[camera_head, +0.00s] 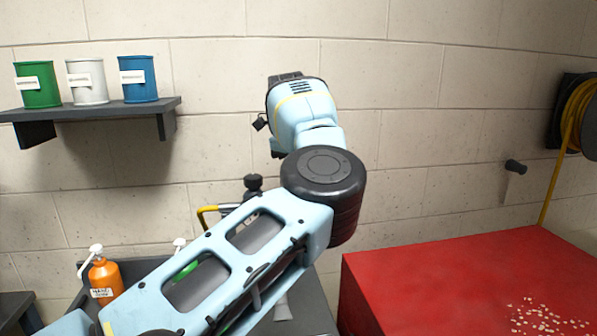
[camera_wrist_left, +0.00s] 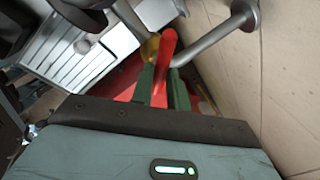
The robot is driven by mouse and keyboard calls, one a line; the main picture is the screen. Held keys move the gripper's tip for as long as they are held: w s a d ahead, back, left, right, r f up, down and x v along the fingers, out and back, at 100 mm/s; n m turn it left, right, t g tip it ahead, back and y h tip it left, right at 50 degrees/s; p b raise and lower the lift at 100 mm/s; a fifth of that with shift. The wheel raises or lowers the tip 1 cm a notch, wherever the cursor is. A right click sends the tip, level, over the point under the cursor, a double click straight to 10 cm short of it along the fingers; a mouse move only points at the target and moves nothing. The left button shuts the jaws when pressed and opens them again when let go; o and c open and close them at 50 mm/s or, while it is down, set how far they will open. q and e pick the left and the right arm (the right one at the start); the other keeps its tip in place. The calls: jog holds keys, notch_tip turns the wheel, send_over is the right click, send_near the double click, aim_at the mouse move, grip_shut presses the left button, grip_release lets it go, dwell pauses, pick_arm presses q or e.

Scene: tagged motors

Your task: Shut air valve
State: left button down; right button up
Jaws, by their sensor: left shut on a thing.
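In the left wrist view, my left gripper (camera_wrist_left: 161,88) has its green fingers shut on a red lever handle (camera_wrist_left: 167,46). The lever lies between the fingers, and its far end meets a brass-coloured valve part (camera_wrist_left: 150,47). A grey metal pipe (camera_wrist_left: 215,40) runs from beside the lever to a round flange at the upper right. In the head view, my left arm reaches up towards the wall. Its fingers, the lever and the pipe are hidden there behind the arm. My right gripper is in neither view.
A wall shelf (camera_head: 100,108) holds green, white and blue cans. An orange pump bottle (camera_head: 105,278) stands at lower left. A red-topped surface (camera_head: 440,275) with pale scattered bits fills the lower right. A yellow hose (camera_head: 560,150) hangs from a reel on the right wall.

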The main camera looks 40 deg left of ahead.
pick_arm(q)
jog(key=m, duration=0.3)
jog(key=shift+s+a+m+h, duration=0.1)
jog(key=shift+s+m+h, duration=0.05)
jog(key=shift+m+h, duration=0.25)
jog(key=shift+a+m+h, duration=0.1)
jog(key=shift+m+h, duration=0.3)
jog(key=shift+m, duration=1.8)
jog(key=shift+g, duration=0.3)
jog(key=c, duration=1.4)
grip_release()
jog(key=shift+o, duration=0.2)
